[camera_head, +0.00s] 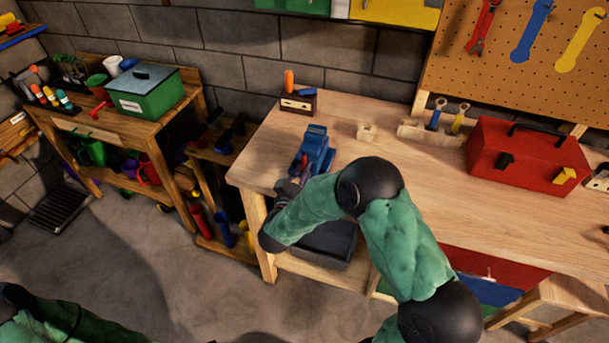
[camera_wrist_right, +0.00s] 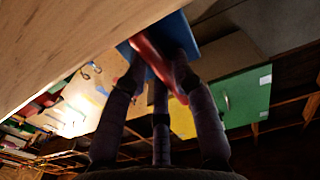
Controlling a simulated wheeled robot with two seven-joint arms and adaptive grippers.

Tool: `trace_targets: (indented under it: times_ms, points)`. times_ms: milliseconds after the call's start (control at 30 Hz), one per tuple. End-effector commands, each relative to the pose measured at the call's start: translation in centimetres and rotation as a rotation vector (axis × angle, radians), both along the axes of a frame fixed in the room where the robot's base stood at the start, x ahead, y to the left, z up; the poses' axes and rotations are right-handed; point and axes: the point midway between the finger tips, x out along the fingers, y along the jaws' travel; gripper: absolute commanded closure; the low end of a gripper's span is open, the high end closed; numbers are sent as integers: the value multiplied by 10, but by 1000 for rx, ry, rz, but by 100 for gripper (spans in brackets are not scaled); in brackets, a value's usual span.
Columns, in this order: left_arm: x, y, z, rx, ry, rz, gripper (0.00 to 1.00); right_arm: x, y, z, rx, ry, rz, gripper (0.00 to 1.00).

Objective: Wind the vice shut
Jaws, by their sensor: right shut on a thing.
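The blue vice (camera_head: 316,150) stands at the front left edge of the wooden workbench (camera_head: 385,145). My right gripper (camera_head: 294,182) is at the front of the vice, partly hidden by my own arm. In the right wrist view, the right gripper's fingers (camera_wrist_right: 165,75) are closed around the red handle (camera_wrist_right: 150,57), below the blue body of the vice (camera_wrist_right: 200,27). I cannot tell how far apart the vice jaws are. Of my left arm only part shows at the bottom left; its gripper is out of view.
A red toolbox (camera_head: 527,160) and a small wooden block (camera_head: 366,131) stand on the bench. A small box (camera_head: 298,103) sits behind the vice. A dark tray (camera_head: 322,245) is below the bench front. A wooden stool (camera_head: 565,292) stands at the right.

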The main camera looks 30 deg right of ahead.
Motion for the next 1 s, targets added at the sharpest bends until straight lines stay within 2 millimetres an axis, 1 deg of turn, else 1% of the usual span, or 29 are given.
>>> trace_targets:
  times_ms: [33, 300, 500, 1000]
  points:
    - [0, 0, -5, 0, 0, 0, 39, -2, 3, -5, 27, -25, 4, 100]
    - [0, 0, -16, 0, 0, 0, 39, -1, 3, -5, 154, -174, 3, 100]
    - [0, 0, -21, 0, 0, 0, 39, 0, 3, -4, 212, -244, 2, 100]
    - [0, 0, -23, 0, 0, 0, 39, 0, 3, -3, 248, -285, 1, 100]
